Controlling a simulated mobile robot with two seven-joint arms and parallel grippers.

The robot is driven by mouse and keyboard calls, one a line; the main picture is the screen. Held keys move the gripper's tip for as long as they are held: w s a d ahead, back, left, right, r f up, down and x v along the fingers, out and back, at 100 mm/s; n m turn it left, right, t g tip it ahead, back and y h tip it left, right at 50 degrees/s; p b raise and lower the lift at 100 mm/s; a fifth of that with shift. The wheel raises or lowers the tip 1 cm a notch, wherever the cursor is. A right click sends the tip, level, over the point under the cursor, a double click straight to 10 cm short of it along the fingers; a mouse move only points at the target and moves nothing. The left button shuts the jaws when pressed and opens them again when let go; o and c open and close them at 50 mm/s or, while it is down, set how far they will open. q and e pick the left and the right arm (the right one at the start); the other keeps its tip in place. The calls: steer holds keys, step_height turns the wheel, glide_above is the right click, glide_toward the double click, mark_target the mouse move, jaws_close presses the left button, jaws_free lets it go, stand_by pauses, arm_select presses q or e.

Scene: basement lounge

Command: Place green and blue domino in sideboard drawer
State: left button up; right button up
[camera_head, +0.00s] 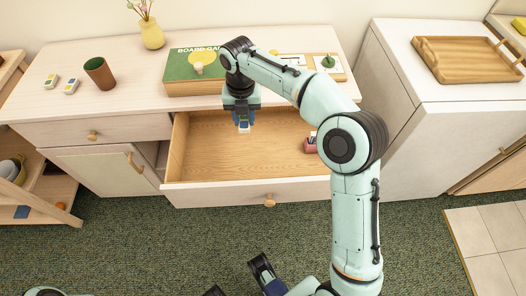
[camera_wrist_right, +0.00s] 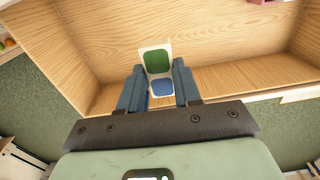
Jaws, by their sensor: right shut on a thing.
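My right gripper (camera_head: 243,124) is shut on a white domino with a green and a blue half, held between its blue fingers. The green and blue domino (camera_wrist_right: 156,60) shows clearly in the right wrist view, sticking out beyond the fingertips. The drawer's wooden floor also fills the right wrist view (camera_wrist_right: 215,76). Dark parts of mine at the bottom edge may include the left gripper (camera_head: 240,278); its opening is unclear.
On the sideboard (camera_head: 135,60) lie two other dominoes (camera_head: 60,84), a brown cup (camera_head: 99,73), a yellow vase (camera_head: 151,33) and a green board game box (camera_head: 194,66). A small red item (camera_head: 310,144) sits in the drawer's right side. The drawer's middle is clear.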

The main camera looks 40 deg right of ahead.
steer(key=shift+f, duration=0.4)
steer(key=b, duration=0.4)
glide_toward(248, 159)
steer(key=shift+s+f, duration=0.1)
arm_select(q)
steer(key=w+a+f+t+y+b, duration=0.1)
steer(key=w+a+f+t, duration=0.1)
steer(key=w+f, duration=0.4)
steer(key=shift+w+a, duration=0.55)
steer(key=shift+a, duration=0.05)
arm_select(e)
steer(key=shift+f, duration=3.1)
arm_select(q)
steer(key=shift+f, duration=0.1)
arm_select(e)
steer(key=shift+f, duration=0.15)
steer(key=o, duration=1)
arm_select(q)
steer(key=s+d+r+g+p, duration=0.1)
steer(key=s+d+r+p, duration=0.1)
steer(key=s+r, duration=0.1)
steer(key=shift+s+r+h+p, duration=0.3)
steer(key=shift+s+h+p, duration=0.1)
steer(key=shift+s, duration=0.4)
arm_select(e)
step_height(248, 159, up, 12)
steer(key=shift+r, duration=0.2)
